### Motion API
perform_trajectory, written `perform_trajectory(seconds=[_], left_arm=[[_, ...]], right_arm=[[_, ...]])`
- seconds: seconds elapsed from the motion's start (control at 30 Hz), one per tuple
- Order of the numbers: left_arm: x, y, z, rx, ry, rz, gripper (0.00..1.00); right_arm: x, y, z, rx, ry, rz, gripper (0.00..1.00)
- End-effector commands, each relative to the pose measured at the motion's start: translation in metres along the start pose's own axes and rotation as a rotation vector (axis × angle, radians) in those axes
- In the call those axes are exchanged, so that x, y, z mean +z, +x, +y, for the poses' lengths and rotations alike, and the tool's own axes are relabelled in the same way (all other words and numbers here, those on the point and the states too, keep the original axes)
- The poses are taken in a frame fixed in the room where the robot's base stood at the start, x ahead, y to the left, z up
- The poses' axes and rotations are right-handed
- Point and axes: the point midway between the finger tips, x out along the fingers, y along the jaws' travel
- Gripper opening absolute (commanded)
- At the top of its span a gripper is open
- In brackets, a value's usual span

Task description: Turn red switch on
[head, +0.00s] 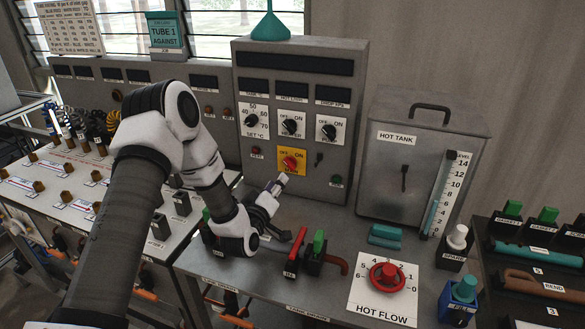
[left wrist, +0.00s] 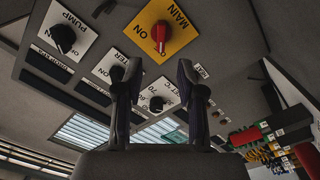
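The red switch (head: 289,162) is a small rotary knob on a yellow plate (head: 301,155) on the front of the grey control box, marked OFF and ON. In the left wrist view the red switch (left wrist: 160,37) shows ahead of the fingers, on the plate marked MAIN. I cannot tell surely which mark it points to. My left gripper (head: 281,181) is just below and in front of the plate. Its two fingers are apart in the left wrist view (left wrist: 158,75), with nothing between them, and the knob lies beyond their tips. My right gripper is not in view.
Black knobs for heater (head: 292,127) and pump (head: 328,131) sit above the plate. The hot tank (head: 418,165) stands right of the box. Red and green valve levers (head: 319,243) and the red hot flow dial (head: 388,275) are on the bench below.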

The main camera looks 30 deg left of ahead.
Motion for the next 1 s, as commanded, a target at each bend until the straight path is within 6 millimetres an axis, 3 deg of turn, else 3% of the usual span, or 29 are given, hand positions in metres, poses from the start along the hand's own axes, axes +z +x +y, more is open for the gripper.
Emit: perform_trajectory(seconds=[0.67,1.0], left_arm=[[0.002,0.087,-0.001,-0.001,0.003,-0.003,0.39],[0.002,0.097,-0.001,-0.002,0.002,-0.005,0.39]], right_arm=[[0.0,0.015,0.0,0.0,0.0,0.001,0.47],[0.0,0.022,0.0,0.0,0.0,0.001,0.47]])
